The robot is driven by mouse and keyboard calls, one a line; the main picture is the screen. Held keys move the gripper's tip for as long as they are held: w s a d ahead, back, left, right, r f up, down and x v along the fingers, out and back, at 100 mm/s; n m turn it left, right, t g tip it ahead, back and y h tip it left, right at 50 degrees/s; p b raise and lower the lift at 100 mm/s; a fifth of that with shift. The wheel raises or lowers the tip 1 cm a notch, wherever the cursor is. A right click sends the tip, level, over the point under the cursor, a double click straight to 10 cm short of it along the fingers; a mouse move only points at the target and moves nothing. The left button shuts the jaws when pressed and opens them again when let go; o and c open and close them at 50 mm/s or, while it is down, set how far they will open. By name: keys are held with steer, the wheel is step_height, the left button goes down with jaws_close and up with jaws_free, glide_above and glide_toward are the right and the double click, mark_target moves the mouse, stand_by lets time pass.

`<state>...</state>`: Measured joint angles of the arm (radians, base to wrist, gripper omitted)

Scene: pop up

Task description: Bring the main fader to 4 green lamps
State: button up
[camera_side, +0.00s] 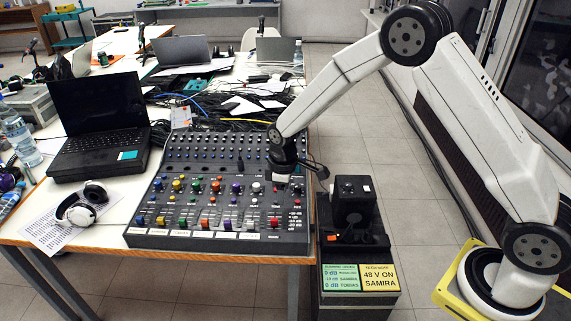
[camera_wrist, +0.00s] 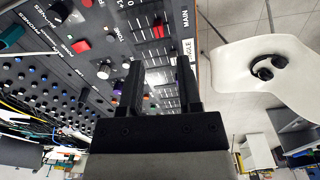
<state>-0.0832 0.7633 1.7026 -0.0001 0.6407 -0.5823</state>
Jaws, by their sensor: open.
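The mixing console (camera_side: 165,212) lies on the table with rows of coloured knobs and faders. The main fader (camera_side: 275,222) has a red cap near the console's front right corner. In the wrist view the main fader's red cap (camera_wrist: 158,31) sits beside the word MAIN, just beyond my fingertips. My gripper (camera_side: 282,182) hangs over the console's right side, behind the red cap. In the wrist view my gripper (camera_wrist: 160,70) is open, its two black fingers apart with nothing held between them. Green lamps cannot be made out; the level scale beside the fader is too small to read.
A black case (camera_side: 355,222) with green and yellow notes stands right of the table. A laptop (camera_side: 98,112), headphones (camera_side: 82,204) and a bottle (camera_side: 20,135) are on the left. Cables lie behind the console. Other knobs stand close around the main fader.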

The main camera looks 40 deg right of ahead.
mark_target(274, 219)
steer(key=shift+n, duration=0.7)
steer(key=w+f, duration=0.1)
steer(key=w+a+f, duration=0.1)
steer(key=f, duration=0.1)
steer(key=shift+w, duration=0.2)
steer(key=shift+f, duration=0.15)
steer(key=shift+f, duration=3.9)
steer(key=shift+c, duration=0.6)
steer(key=shift+r, duration=0.1)
jaws_close()
